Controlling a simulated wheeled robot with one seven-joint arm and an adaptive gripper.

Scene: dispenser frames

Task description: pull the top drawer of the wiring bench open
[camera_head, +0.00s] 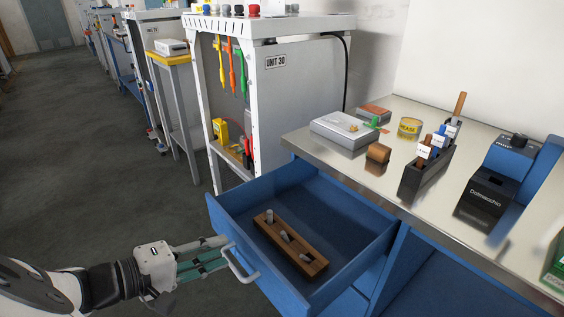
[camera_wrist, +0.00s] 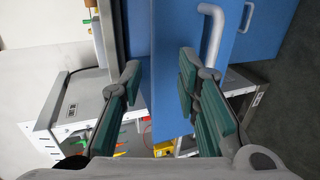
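The wiring bench's top drawer (camera_head: 228,226) is blue and stands pulled well out from under the metal worktop, its inside in view. It also shows in the wrist view (camera_wrist: 168,95). Its grey bar handle (camera_head: 240,268) is on the front face and also shows in the wrist view (camera_wrist: 214,38). My gripper (camera_head: 224,250) is at the drawer front, by the handle's near left end. In the wrist view its green-padded fingers (camera_wrist: 160,72) are spread apart. The handle lies beside the right fingertip, not between the fingers; whether they touch I cannot tell.
A wooden block with several pegs (camera_head: 283,246) lies in the drawer. A white cabinet (camera_head: 296,105) stands behind. Floor at left is clear.

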